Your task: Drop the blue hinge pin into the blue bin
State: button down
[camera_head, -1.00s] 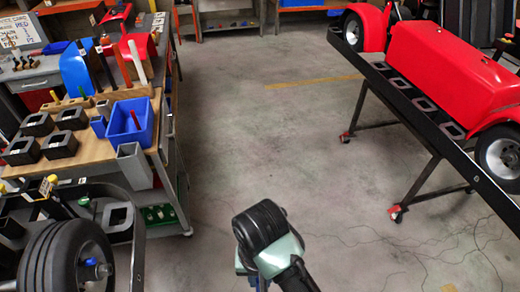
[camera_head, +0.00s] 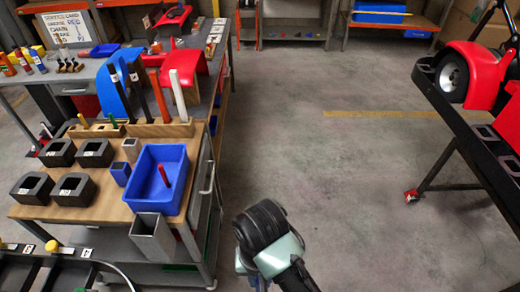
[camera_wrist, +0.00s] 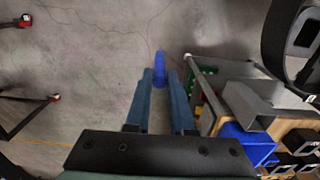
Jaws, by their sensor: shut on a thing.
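In the wrist view my gripper (camera_wrist: 160,76) is shut on the blue hinge pin (camera_wrist: 158,61), whose blue end sticks out past the two fingertips. The floor lies below it. The blue bin (camera_head: 178,156) stands on the wooden top of the workbench in the head view, with a red piece (camera_head: 163,175) inside it. The bin also shows at the lower right of the wrist view (camera_wrist: 248,142), off to the right of the fingers. In the head view my arm hides the fingertips and the pin.
A grey square tube holder (camera_head: 151,238) stands by the bin's near side. A small blue holder (camera_head: 121,173) and several black blocks (camera_head: 72,188) are left of it. An upright tool rack (camera_head: 150,128) is behind. A red kart on a stand (camera_head: 470,130) is far right; open floor lies between.

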aim_at(142, 210)
jog(key=i+u, duration=0.3)
jog(key=i, duration=0.95)
jog(key=i+z, duration=0.15)
